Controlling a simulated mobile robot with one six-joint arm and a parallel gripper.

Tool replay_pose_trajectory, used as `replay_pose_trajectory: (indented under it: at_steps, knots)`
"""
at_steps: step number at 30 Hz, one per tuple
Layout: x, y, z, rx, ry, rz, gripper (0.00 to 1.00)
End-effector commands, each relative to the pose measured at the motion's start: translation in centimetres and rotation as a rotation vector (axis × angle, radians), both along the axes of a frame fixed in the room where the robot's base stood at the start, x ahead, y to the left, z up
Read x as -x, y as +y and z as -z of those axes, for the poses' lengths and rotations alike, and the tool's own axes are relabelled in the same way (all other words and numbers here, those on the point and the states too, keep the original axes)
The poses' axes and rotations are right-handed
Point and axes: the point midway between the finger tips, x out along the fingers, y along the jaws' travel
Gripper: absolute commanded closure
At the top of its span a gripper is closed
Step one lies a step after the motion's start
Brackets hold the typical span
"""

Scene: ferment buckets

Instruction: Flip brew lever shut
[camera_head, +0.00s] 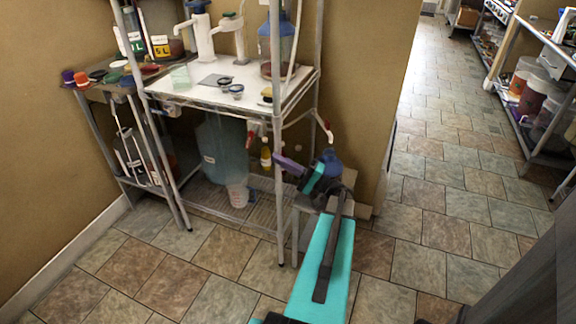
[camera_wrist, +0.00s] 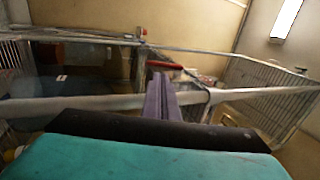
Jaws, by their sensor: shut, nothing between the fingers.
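My gripper (camera_head: 278,159) has purple fingers pressed together, in front of the rack's front right post in the head view. It also shows shut in the wrist view (camera_wrist: 160,76). A red lever (camera_wrist: 165,65) lies roughly level just beyond the fingertips in the wrist view; I cannot tell whether they touch. In the head view one red-handled part (camera_head: 250,134) hangs under the worktop left of the post, and another red handle (camera_head: 324,126) sticks out at the right. I cannot tell which of these is the brew lever.
The metal rack (camera_head: 215,88) carries a white worktop with dispensers and small cups. A large bluish container (camera_head: 222,145), a yellow bottle (camera_head: 266,155) and a clear measuring jug (camera_head: 237,192) stand beneath. The tiled floor (camera_head: 430,215) is open to the right.

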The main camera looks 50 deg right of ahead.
Motion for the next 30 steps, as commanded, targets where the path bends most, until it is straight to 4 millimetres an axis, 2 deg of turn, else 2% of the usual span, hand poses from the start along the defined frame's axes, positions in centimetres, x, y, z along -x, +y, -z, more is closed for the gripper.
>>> replay_pose_trajectory:
  at_steps: [15,21,30]
  knots:
    - [-6.2,1.6,-2.4,0.001,0.000,-0.001,1.00]
    - [-7.2,1.8,-2.7,0.001,0.000,0.000,1.00]
    - [-7.4,1.8,-2.8,0.001,0.000,0.000,1.00]
